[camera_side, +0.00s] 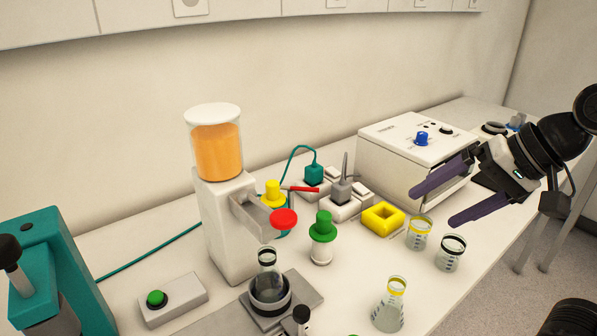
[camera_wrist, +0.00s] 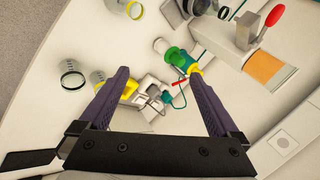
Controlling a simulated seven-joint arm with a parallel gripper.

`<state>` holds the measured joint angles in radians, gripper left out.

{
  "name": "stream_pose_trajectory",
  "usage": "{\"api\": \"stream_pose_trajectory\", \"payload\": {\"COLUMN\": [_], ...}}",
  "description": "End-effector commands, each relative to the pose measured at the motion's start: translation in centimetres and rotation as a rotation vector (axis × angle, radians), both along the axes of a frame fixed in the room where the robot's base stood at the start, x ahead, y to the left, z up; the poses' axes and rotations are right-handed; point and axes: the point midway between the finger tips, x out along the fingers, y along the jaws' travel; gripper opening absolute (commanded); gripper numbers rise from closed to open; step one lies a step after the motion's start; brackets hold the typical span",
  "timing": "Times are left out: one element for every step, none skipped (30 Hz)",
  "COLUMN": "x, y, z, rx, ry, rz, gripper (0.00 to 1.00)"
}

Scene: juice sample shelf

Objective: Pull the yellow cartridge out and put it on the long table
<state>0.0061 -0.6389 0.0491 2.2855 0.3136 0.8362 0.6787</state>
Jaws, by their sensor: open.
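The yellow cartridge (camera_side: 272,191) is a capped yellow piece standing behind the dispenser's grey spout in the side view. The spout hides its lower part, so what holds it cannot be seen. My gripper (camera_side: 434,207) is open and empty, with purple fingers spread, above the right part of the table and well away from the cartridge. Its fingers frame the scene in the wrist view (camera_wrist: 158,74). The long table (camera_side: 200,307) is white.
A green cartridge (camera_side: 322,227) stands on a white base right of the spout. A hollow yellow block (camera_side: 383,219), beakers (camera_side: 418,234) and a flask (camera_side: 389,306) stand nearby. A white instrument (camera_side: 415,150) is behind my gripper. The dispenser (camera_side: 228,215) has a red lever.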

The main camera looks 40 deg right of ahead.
Motion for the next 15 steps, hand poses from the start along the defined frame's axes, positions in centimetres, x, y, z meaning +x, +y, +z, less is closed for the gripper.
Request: {"api": "stream_pose_trajectory", "payload": {"x": [2.4,4.0,6.2,7.8,9.4,11.6,13.2,14.8,16.9,18.5,20.0,22.0,23.4,24.8,26.4], "y": [0.9,1.4,2.1,2.6,2.9,3.4,3.6,3.8,4.0,4.1,4.2,4.2,4.2,4.2,4.0], "z": [1.1,1.8,2.6,3.1,3.4,3.8,3.9,3.9,3.8,3.5,3.3,2.6,2.1,1.4,0.4], "rx": [0.133,0.220,0.338,0.421,0.498,0.597,0.665,0.731,0.813,0.870,0.925,0.990,1.032,1.069,1.110], "ry": [0.032,0.052,0.087,0.114,0.143,0.180,0.209,0.242,0.282,0.313,0.343,0.382,0.412,0.438,0.470], "rz": [-0.102,-0.169,-0.262,-0.325,-0.386,-0.464,-0.519,-0.575,-0.642,-0.691,-0.740,-0.799,-0.841,-0.877,-0.921], "gripper": [0.97,0.97,0.97,0.97,0.97,0.97,0.97,0.97,0.97,0.97,0.97,0.97,0.97,0.97,0.97]}}
